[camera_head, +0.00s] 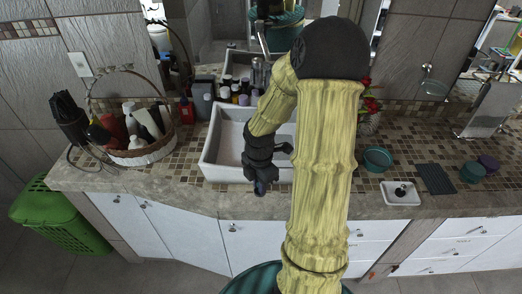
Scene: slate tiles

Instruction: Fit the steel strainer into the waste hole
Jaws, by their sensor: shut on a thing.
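My gripper (260,188) points down at the front rim of the white sink basin (222,152). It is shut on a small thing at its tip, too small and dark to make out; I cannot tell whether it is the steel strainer. The waste hole does not show; my arm covers the middle and right of the basin. No steel strainer can be made out clearly elsewhere.
A white dish (411,198) with a small black-knobbed thing (400,191) lies right of my arm. Nearby are a teal bowl (377,159), a dark ribbed mat (435,179) and teal and purple round pots. A wicker basket (140,155) of bottles stands left; several bottles line the basin's back.

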